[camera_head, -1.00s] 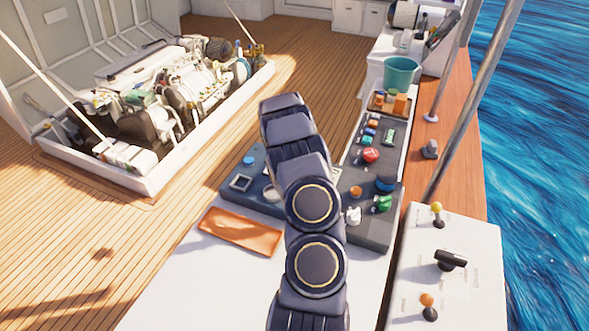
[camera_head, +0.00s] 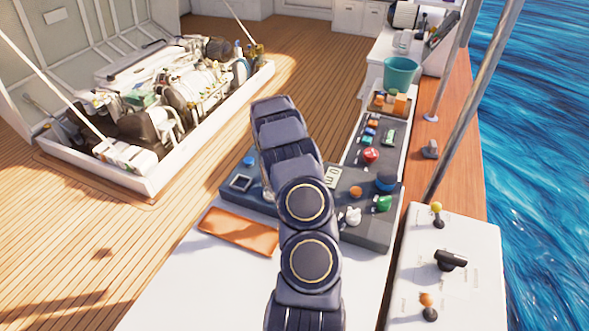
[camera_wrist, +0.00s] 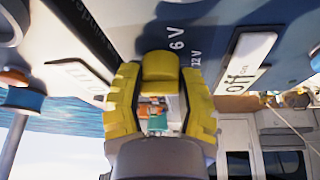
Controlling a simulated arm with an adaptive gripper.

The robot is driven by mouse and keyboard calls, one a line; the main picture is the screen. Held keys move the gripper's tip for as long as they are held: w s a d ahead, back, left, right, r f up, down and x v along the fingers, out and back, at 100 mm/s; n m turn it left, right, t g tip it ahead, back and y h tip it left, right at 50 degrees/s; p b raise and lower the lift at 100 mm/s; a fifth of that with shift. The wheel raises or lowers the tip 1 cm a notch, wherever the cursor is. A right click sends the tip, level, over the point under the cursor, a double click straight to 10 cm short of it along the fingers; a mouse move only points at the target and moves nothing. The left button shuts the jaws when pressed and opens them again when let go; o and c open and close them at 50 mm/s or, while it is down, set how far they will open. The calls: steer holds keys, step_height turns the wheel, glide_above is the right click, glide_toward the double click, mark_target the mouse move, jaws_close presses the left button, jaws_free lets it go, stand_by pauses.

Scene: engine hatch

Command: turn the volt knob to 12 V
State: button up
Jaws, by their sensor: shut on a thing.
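The volt knob (camera_wrist: 160,66) shows in the wrist view as a yellow block on the dark panel, between the fingers of my gripper (camera_wrist: 161,80). My gripper's yellow fingers stand on either side of it and are shut on it. The "6 V" label (camera_wrist: 177,39) is just right of the knob, and the "12 V" label (camera_wrist: 195,62) lies further right and lower. Which mark the knob points to cannot be told. In the head view, my arm hides the gripper and the knob.
An off/on plate (camera_wrist: 245,62) is right of the labels, and another white plate (camera_wrist: 80,78) is at left. In the head view, the dark panel (camera_head: 366,228) carries several knobs and buttons close by. An orange tray (camera_head: 238,232) lies in front of it.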

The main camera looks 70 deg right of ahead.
steer(key=shift+f, duration=0.1)
steer(key=o, duration=1.1)
steer(key=v, duration=1.2)
